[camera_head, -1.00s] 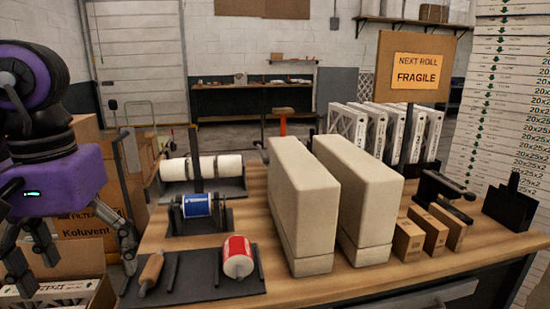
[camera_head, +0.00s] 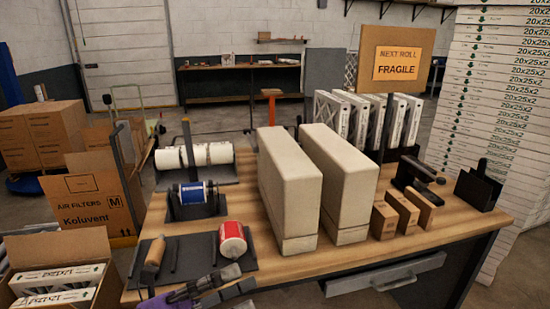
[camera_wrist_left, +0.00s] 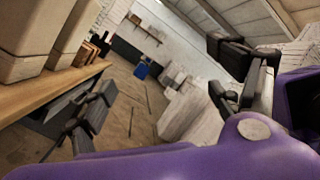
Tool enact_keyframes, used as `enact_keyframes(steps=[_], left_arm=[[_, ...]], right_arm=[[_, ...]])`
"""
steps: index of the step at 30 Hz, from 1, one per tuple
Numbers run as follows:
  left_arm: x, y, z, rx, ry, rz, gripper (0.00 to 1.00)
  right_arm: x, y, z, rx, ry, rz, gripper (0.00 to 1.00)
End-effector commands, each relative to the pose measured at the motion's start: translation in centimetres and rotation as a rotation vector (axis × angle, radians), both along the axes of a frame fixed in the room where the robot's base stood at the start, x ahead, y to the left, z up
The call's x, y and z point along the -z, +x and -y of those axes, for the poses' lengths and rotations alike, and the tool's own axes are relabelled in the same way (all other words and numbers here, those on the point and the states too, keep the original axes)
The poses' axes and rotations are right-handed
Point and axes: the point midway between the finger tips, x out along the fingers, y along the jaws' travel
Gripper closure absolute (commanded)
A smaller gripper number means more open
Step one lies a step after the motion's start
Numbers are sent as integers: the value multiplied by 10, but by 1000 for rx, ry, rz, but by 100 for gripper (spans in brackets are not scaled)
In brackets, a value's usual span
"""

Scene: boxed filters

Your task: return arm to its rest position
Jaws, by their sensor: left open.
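My left gripper (camera_head: 212,290) shows at the bottom edge of the head view, with dark fingers and a bit of purple body. It is low at the front edge of the wooden table (camera_head: 290,262), in front of the black mat. In the left wrist view the gripper (camera_wrist_left: 168,105) has its two fingers spread wide with nothing between them. The table edge (camera_wrist_left: 50,92) lies to the left in that view. Most of my left arm is outside the head view. My right gripper shows in neither view.
On the table are a red roll (camera_head: 232,240), a blue roll (camera_head: 195,193), two tall beige blocks (camera_head: 290,185), small brown boxes (camera_head: 404,210) and a sign (camera_head: 400,65). An open carton of filters (camera_head: 60,250) stands left of the table. Floor shows beyond it.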

Motion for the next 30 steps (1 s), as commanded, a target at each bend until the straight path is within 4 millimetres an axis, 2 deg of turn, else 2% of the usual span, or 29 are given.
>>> enact_keyframes(steps=[1, 2, 4, 8, 9, 11, 12, 15, 18, 21, 24, 27, 30], left_arm=[[12, 9, -13, -93, -104, -187, 16], [24, 15, -23, -148, -167, -304, 16], [60, 23, -49, -278, -322, -575, 16], [145, 9, -96, -505, -623, -1041, 16], [172, -2, -108, -568, -711, -1163, 16], [210, -24, -124, -658, -841, -1331, 16], [234, -42, -132, -716, -928, -1434, 16], [288, -91, -145, -850, -1139, -1661, 16], [329, -142, -148, -964, -1325, -1836, 16], [355, -183, -146, -1049, -1470, -1954, 16], [370, -210, -143, -1101, -1562, -2022, 16], [376, -222, -141, -1126, -1602, -2053, 16], [378, -225, -141, -1130, -1610, -2059, 16]], right_arm=[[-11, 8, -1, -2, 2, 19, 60], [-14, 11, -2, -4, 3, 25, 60], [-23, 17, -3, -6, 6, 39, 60], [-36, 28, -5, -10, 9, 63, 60], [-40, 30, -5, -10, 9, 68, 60], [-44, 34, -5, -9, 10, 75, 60], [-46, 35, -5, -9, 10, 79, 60], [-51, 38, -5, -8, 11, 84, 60], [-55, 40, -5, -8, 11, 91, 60], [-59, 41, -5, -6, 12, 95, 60], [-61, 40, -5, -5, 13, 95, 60], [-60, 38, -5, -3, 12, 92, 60], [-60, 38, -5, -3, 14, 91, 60]])
